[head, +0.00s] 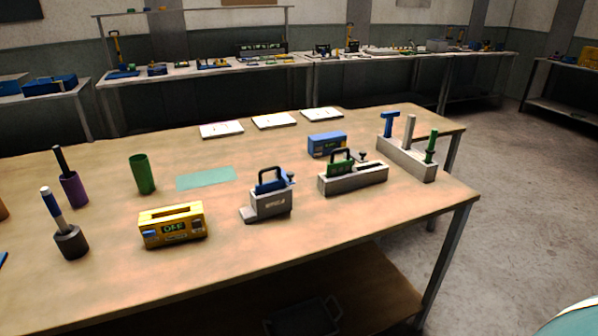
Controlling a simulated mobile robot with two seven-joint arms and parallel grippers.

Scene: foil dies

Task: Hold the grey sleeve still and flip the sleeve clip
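A grey block-like sleeve (268,205) stands on the table near the middle, with small lettering on its front that I cannot read. A blue insert (268,187) with a black loop handle sits in its top. A small dark knob or lever (291,177), which may be the clip, stands up at its right end; I cannot tell its position. A longer grey holder (355,181) to the right has a green handled insert (340,168) and a similar dark knob (362,156). Neither of my grippers is in view.
A yellow box (172,225) stands left of the sleeve, a blue box (327,144) behind it. A grey rack (407,160) holds upright tools at right. A green cup (142,174) and dark cylindrical holders (70,241) stand left. The front right tabletop is clear.

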